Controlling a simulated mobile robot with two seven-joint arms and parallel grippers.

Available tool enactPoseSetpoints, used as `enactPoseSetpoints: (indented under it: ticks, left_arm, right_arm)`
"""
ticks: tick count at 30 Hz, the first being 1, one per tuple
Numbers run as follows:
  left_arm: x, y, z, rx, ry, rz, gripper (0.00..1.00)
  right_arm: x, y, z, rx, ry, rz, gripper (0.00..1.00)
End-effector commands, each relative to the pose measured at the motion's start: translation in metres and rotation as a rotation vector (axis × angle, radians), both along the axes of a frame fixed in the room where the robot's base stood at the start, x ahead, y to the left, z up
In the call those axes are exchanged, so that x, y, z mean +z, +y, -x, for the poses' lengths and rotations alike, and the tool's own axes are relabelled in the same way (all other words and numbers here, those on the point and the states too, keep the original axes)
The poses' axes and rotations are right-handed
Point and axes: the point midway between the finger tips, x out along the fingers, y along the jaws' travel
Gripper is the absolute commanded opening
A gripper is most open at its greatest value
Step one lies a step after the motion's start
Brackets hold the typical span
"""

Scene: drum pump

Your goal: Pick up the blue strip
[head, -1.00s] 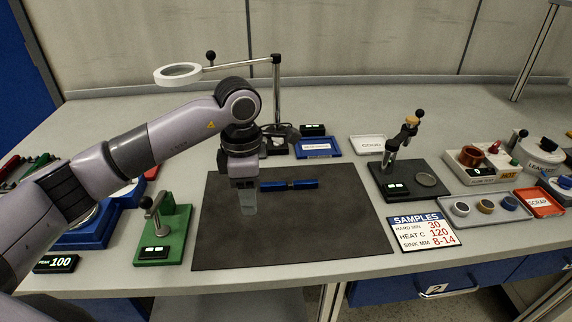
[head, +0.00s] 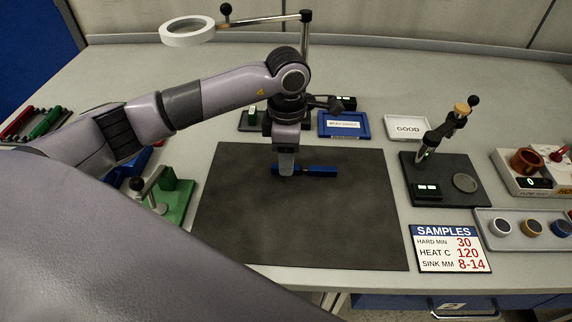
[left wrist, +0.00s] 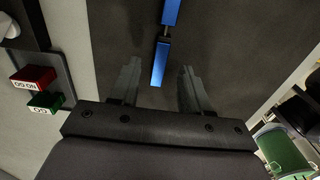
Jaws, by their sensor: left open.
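The blue strip (head: 321,169) lies on the dark mat, near its back edge. It has two blue bars joined by a short thin grey piece. My left gripper (head: 286,170) points down at the strip's left end and hides part of it in the head view. In the left wrist view the gripper (left wrist: 160,75) is open, with one finger on each side of the strip's near bar (left wrist: 159,63). Neither finger touches the bar there. I cannot tell how high the fingertips are above the mat. My right gripper is not in view.
The dark mat (head: 300,225) is otherwise bare. A blue tray (head: 344,125) and a white GOOD tray (head: 406,127) stand behind it. A magnifier ring (head: 187,32) hangs on a stand. A green fixture (head: 176,198) stands left, a black fixture (head: 444,190) right.

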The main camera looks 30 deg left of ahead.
Motion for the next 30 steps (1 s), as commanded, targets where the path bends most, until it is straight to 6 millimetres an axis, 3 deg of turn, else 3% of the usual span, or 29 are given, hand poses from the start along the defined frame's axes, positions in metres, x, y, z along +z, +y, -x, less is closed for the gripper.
enactPoseSetpoints:
  ticks: [6, 13, 18, 30]
  left_arm:
    - [-0.023, 0.000, 0.001, 0.002, 0.000, 0.000, 0.47]
    - [-0.024, 0.000, 0.000, 0.001, -0.002, 0.000, 0.47]
    - [-0.024, 0.000, 0.000, 0.001, -0.002, 0.000, 0.00]
    - [-0.021, 0.000, 0.000, 0.001, -0.003, 0.000, 0.00]
  right_arm:
    - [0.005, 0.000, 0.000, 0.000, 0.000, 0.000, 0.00]
    - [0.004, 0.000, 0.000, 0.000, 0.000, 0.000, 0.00]
    - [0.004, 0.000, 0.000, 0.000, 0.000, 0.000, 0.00]
    - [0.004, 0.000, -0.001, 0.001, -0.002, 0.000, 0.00]
